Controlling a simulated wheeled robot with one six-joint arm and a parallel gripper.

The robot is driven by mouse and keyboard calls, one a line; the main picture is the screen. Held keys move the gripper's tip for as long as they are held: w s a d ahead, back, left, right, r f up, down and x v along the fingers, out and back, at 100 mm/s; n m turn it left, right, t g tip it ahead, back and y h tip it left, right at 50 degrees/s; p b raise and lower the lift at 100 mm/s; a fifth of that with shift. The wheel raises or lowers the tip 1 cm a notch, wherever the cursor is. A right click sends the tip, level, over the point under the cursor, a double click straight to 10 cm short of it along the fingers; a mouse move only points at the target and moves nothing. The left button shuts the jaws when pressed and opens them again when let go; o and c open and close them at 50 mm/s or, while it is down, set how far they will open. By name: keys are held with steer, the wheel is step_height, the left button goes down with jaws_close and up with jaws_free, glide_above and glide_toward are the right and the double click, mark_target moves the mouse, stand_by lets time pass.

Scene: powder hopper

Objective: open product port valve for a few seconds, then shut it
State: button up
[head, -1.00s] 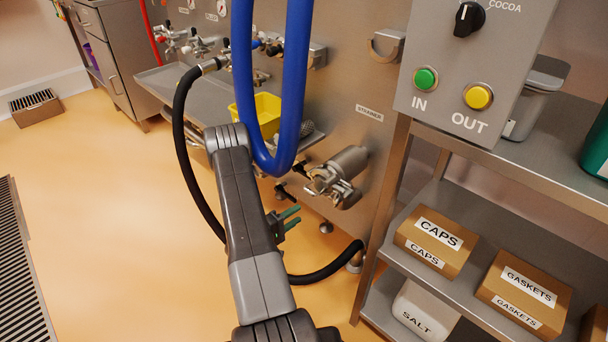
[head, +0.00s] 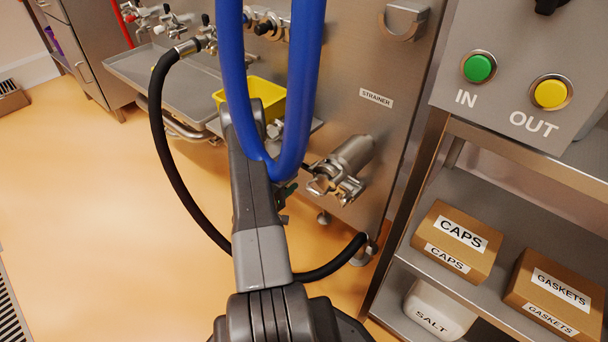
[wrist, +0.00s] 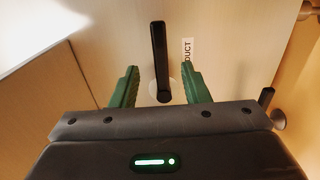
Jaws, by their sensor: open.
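In the wrist view, a black bar handle (wrist: 159,45) stands out from a pale steel panel in front of a round metal fitting. A white label (wrist: 187,50) beside it reads "DUCT", its start hidden by the handle. My gripper (wrist: 159,82) is open, with one green finger on each side of the handle. I see gaps between the handle and both fingers; how deep it sits between them is hard to tell. In the head view, my gripper (head: 284,192) is mostly hidden behind my arm and the blue hose, and the product port handle cannot be made out.
A second black handle (wrist: 267,97) is at the right of the wrist view. A thick blue hose (head: 238,70) hangs in front of my arm. The strainer fitting (head: 343,168) juts from the panel to the right. A black hose (head: 160,130) curves at left; shelves with boxes (head: 457,241) stand right.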

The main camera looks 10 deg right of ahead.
mark_target(307, 170)
steer(key=b+x, duration=0.1)
steer(key=x, duration=0.6)
jaws_close()
